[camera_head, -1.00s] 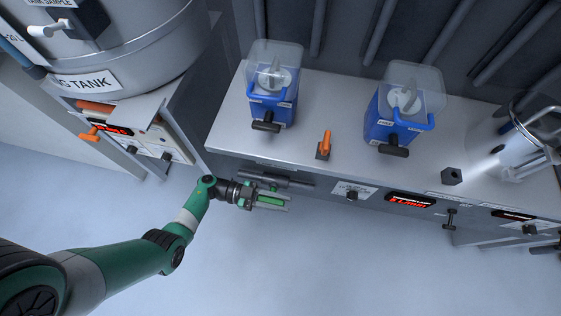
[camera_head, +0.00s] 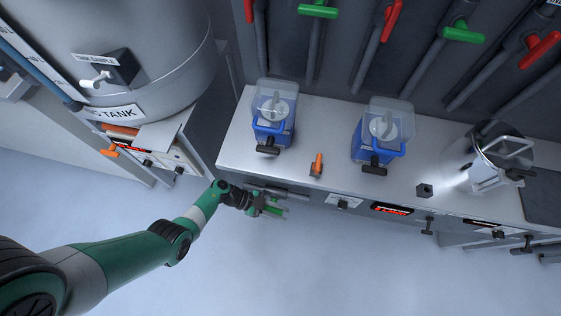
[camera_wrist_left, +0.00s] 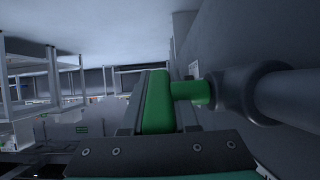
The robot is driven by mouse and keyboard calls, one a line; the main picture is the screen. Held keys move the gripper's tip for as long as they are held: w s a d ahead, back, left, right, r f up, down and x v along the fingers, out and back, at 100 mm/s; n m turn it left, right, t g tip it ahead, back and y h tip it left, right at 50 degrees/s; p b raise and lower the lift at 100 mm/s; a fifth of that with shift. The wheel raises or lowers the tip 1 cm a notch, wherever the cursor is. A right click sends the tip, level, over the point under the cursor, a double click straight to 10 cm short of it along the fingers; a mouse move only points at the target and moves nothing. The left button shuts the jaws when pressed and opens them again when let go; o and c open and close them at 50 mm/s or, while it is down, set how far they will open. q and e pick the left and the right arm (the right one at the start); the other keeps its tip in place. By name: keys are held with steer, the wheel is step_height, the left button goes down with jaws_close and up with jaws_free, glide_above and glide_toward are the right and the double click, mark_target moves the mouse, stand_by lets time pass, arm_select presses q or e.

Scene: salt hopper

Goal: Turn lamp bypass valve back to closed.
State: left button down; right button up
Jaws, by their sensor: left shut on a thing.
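A green valve handle (camera_wrist_left: 156,105) fills the middle of the left wrist view. A short green stem (camera_wrist_left: 190,92) joins it to a grey pipe (camera_wrist_left: 285,93) on the right. In the head view this handle (camera_head: 272,211) is small, in front of the bench's front face. My left gripper (camera_head: 268,207) is shut on the handle, with its jaws on both sides of it. No label naming the valve can be read. My right gripper is in neither view.
The bench (camera_head: 235,150) carries two blue dispensers (camera_head: 273,131) (camera_head: 378,143), an orange lever (camera_head: 317,164) and a clear vessel (camera_head: 490,165). A large tank (camera_head: 150,60) stands at left. Red and green valve handles (camera_head: 461,32) line the back wall. The floor in front is clear.

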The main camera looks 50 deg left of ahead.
arm_select(q)
steer(key=g+y+p, duration=0.1)
steer(key=p, duration=0.1)
steer(key=g+y+p, duration=0.1)
steer(key=p, duration=0.1)
steer(key=y+p, duration=0.1)
steer(key=p, duration=0.1)
steer(key=shift+s+a+f+g+y, duration=0.15)
steer(key=shift+f+g+y, duration=0.1)
steer(key=shift+g+y, duration=0.15)
steer(key=shift+f+g+y+p, duration=0.15)
steer(key=shift+g+y+p, duration=0.15)
steer(key=shift+y+p, duration=0.1)
steer(key=shift+s+a+f+g+y, duration=0.2)
steer(key=shift+f+g+y, duration=0.15)
steer(key=shift+g+y, duration=0.2)
steer(key=shift+s+a+f+g+y, duration=0.15)
steer(key=shift+g+y, duration=0.3)
steer(key=shift+y, duration=0.15)
steer(key=shift+s+a+f+g+y, duration=0.1)
steer(key=shift+a+f+g+y, duration=0.05)
steer(key=shift+g+y, duration=0.35)
steer(key=c, duration=0.7)
jaws_free()
steer(key=shift+r, duration=0.1)
